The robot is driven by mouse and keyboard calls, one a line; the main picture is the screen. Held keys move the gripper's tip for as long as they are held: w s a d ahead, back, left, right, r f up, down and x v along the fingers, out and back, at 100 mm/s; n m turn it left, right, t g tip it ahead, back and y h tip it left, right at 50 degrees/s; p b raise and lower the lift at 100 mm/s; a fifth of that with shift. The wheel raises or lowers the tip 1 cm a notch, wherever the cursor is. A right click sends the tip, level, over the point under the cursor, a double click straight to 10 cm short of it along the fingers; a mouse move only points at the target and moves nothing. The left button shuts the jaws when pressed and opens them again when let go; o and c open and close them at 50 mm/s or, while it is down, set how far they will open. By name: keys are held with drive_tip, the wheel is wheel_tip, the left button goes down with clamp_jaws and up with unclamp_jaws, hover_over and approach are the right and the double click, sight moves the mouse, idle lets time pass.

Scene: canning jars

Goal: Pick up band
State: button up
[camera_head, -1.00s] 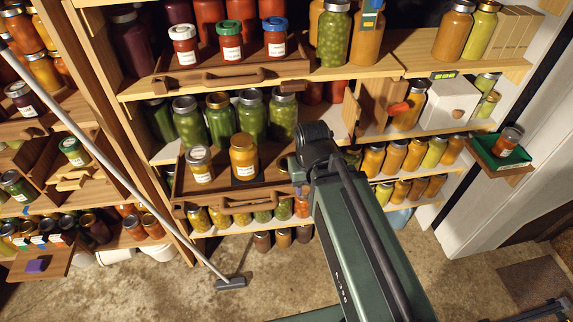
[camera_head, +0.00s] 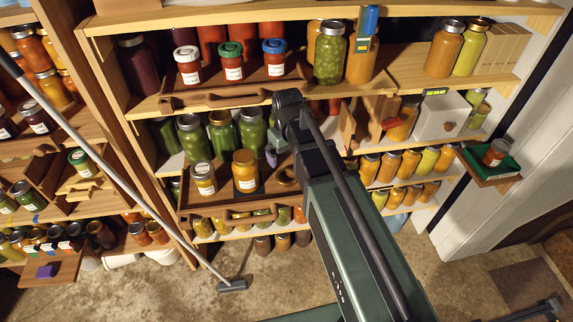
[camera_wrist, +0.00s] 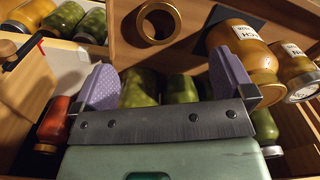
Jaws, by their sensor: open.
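The band is a gold-coloured metal ring lying flat on the wooden tray (camera_head: 215,207). In the head view the band (camera_head: 287,183) is at the tray's right end, right of two yellow-filled jars. In the wrist view the band (camera_wrist: 143,31) is at the top, beyond the fingertips and left of those jars. My gripper (camera_wrist: 165,72) is open, its two purple-padded fingers wide apart with nothing held between them. In the head view my gripper (camera_head: 271,157) shows only partly, above and left of the band; my arm hides the rest.
A yellow-filled jar (camera_head: 245,178) and a jar with a pale lid (camera_head: 203,180) stand close to the band. Green-filled jars (camera_head: 223,133) stand behind. The shelf above carries another tray (camera_head: 223,97). A white box (camera_head: 437,120) stands to the right.

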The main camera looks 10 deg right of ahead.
sight(286, 179)
drive_tip(key=f+b, duration=0.3)
drive_tip(key=b, duration=0.1)
drive_tip(key=w+f+n+b, duration=0.1)
drive_tip(key=f+b, duration=0.3)
drive_tip(key=f+n+b, duration=0.1)
drive_tip(key=f+b, duration=0.3)
drive_tip(key=shift+w+a+f, duration=0.1)
drive_tip(key=shift+w+f, duration=0.15)
drive_tip(key=shift+r, duration=0.2)
drive_tip(key=shift+c, duration=0.2)
drive_tip(key=c, duration=0.9)
